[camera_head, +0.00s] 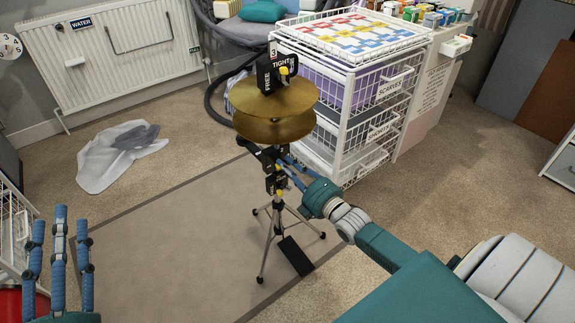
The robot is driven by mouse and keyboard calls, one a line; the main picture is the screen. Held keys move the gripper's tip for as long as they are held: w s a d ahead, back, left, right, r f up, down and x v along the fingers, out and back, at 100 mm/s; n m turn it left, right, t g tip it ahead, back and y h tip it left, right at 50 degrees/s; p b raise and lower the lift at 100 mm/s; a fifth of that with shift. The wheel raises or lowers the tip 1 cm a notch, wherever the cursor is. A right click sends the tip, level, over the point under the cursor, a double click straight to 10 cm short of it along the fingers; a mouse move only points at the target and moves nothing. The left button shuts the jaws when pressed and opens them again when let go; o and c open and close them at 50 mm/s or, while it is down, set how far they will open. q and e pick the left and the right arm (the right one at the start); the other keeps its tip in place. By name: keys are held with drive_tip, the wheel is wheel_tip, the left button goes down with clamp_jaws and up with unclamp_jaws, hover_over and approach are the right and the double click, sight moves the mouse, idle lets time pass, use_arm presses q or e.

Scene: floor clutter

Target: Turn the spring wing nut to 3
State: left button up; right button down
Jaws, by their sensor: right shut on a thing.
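A hi-hat stand (264,262) with a pair of brass cymbals (272,128) stands upright on the mat. A black fitting (266,74) above the cymbals carries FREE and TIGHT labels, a 3 tag and a yellow piece. Below the cymbals is another black fitting (273,184) with small yellow parts. My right gripper (284,165) is shut at this lower fitting, just under the cymbals. The spring wing nut appears to be between its fingers, largely hidden, and its setting cannot be read. My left gripper (60,232) is open and empty at the lower left, fingers pointing up.
A white wire drawer unit (345,125) labelled SCARVES and SHORTS stands close behind the stand. A grey-white cloth (105,160) lies on the carpet below the radiator (120,52). The mat (170,250) left of the stand is clear. A white wire rack (18,235) is beside my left gripper.

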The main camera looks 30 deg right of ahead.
use_arm(q)
wheel_tip(320, 180, down, 15)
drive_tip(key=s+a+g+y+p, duration=0.2)
drive_tip(key=g+p, duration=0.1)
drive_tip(key=g, duration=0.4)
drive_tip(key=s+a+f+g+y+p, duration=0.25)
drive_tip(key=s+a+f+g, duration=0.25)
drive_tip(key=s+f+g, duration=0.5)
drive_tip(key=w+d+r+t+h+b, duration=0.1)
drive_tip(key=w+d+r+t+b, duration=0.1)
drive_tip(key=w+d+r+t, duration=0.2)
drive_tip(key=shift+w+r+t, duration=1.6)
drive_tip(key=shift+w+t, duration=0.5)
drive_tip(key=shift+w, duration=0.15)
use_arm(e)
drive_tip(key=shift+f+m, duration=0.15)
drive_tip(key=shift+m, duration=5.7)
drive_tip(key=shift+f+m, duration=0.2)
drive_tip(key=shift+m, duration=5.6)
drive_tip(key=shift+f+m, duration=0.15)
drive_tip(key=shift+m, duration=5.7)
use_arm(q)
drive_tip(key=shift+h, duration=0.25)
